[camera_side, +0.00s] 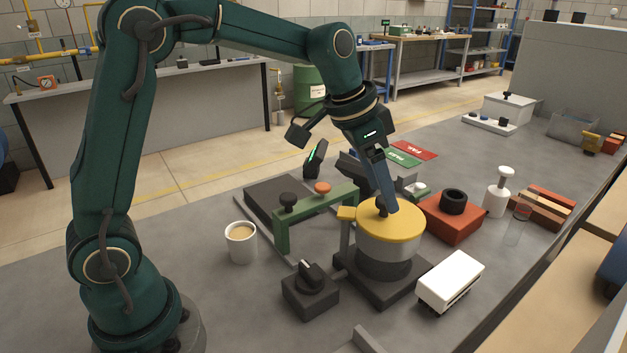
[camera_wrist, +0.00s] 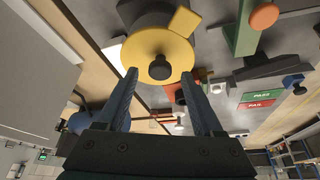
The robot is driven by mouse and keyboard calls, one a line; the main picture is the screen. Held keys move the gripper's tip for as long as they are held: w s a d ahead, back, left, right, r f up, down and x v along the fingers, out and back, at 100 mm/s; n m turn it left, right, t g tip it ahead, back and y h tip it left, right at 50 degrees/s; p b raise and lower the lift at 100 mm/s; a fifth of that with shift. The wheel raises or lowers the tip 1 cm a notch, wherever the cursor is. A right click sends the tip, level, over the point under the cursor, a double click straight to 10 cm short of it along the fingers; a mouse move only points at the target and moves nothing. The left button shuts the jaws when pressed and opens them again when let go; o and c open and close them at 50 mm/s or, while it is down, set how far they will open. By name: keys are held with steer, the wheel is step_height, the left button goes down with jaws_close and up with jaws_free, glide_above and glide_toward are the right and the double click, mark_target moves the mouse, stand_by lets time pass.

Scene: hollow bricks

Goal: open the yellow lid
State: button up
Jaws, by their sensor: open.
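The yellow lid (camera_side: 400,226) lies flat on a grey round pot (camera_side: 385,262), which stands on a dark square base (camera_side: 350,268). A yellow tab (camera_side: 347,212) sticks out at its left edge, above a grey post. A dark knob (camera_wrist: 160,68) rises from the lid's middle; it is partly hidden by a finger in the side view. My gripper (camera_side: 390,207) reaches down at a tilt over the lid, fingertips close to the knob. In the wrist view my gripper (camera_wrist: 158,74) is open, one finger on each side of the knob. I cannot tell whether either finger touches it.
A green bracket (camera_side: 316,211) and a black switch box (camera_side: 310,290) stand left of the pot, with a cup (camera_side: 240,241) further left. A white box (camera_side: 450,283) and a red block (camera_side: 452,222) are close on the right. The front left table is clear.

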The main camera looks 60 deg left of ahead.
steer(key=shift+w+d+f, duration=0.1)
steer(key=shift+w+f, duration=0.1)
steer(key=shift+f, duration=0.45)
jaws_close()
steer(key=shift+r, duration=0.1)
stand_by(0.9)
